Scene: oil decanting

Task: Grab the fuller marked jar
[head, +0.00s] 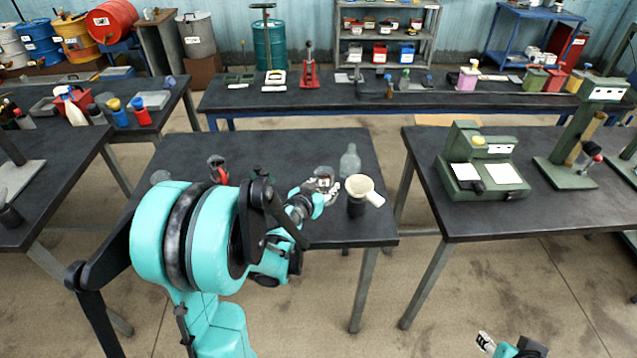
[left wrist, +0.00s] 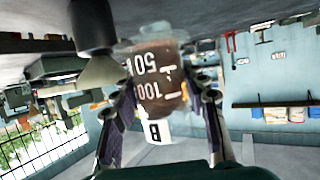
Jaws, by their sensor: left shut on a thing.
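My left gripper (head: 322,187) is shut on a clear marked jar (head: 324,174) above the right part of the middle table. In the left wrist view, which looks upside down, the jar (left wrist: 160,80) sits between the two fingers (left wrist: 165,110). It holds brown liquid and carries white marks 50 and 100 and a white label with a B. Another clear glass vessel (head: 160,177) stands at the table's left; its marks are too small to read. My right gripper (head: 485,343) shows partly at the bottom edge, away from the table; its jaws are unclear.
A red-handled tool (head: 217,170) lies at the table's left. The table's (head: 290,145) back middle is clear.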

